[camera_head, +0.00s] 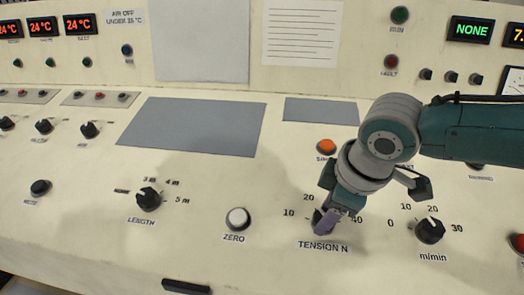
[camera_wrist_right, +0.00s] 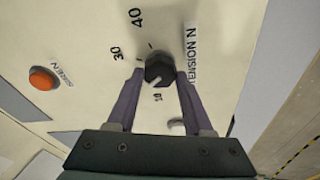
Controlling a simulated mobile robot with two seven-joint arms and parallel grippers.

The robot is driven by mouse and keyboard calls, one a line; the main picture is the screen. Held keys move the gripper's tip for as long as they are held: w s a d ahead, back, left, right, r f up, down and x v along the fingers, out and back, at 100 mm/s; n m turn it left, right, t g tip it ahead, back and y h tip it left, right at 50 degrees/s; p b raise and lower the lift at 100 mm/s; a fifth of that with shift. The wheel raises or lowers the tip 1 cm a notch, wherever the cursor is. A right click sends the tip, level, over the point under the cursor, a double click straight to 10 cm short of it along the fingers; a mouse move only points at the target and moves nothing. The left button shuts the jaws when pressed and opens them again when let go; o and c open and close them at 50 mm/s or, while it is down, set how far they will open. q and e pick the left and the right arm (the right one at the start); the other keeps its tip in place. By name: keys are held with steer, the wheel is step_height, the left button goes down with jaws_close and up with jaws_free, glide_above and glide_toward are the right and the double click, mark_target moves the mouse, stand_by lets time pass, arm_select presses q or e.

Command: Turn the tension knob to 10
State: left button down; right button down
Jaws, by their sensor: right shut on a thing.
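The black tension knob (camera_wrist_right: 159,68) sits on the sloped panel above the "TENSION N" label (camera_head: 323,247). My right gripper (camera_head: 326,222) is shut on the knob, one purple finger on each side in the right wrist view (camera_wrist_right: 160,74). The knob's white mark points toward the lower left there, seemingly between the 10 (camera_wrist_right: 158,97) and the 20, which a finger hides. The 30 (camera_wrist_right: 117,53) and 40 (camera_wrist_right: 135,17) are clear in that view. In the head view the fingers cover most of the knob. My left gripper is not in view.
A white ZERO button (camera_head: 237,218) and the LENGTH knob (camera_head: 148,199) are to the left. The m/min knob (camera_head: 430,231) is close on the right. An orange button (camera_head: 326,146) is just behind the gripper. A flat grey plate (camera_head: 194,126) lies on the panel.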

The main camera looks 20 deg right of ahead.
steer(key=n, duration=0.3)
steer(key=shift+n, duration=0.3)
steer(key=n, duration=0.3)
steer(key=shift+g+y, duration=0.3)
steer(key=shift+g, duration=0.1)
steer(key=shift+n, duration=0.5)
steer(key=shift+c, duration=1.5)
jaws_free()
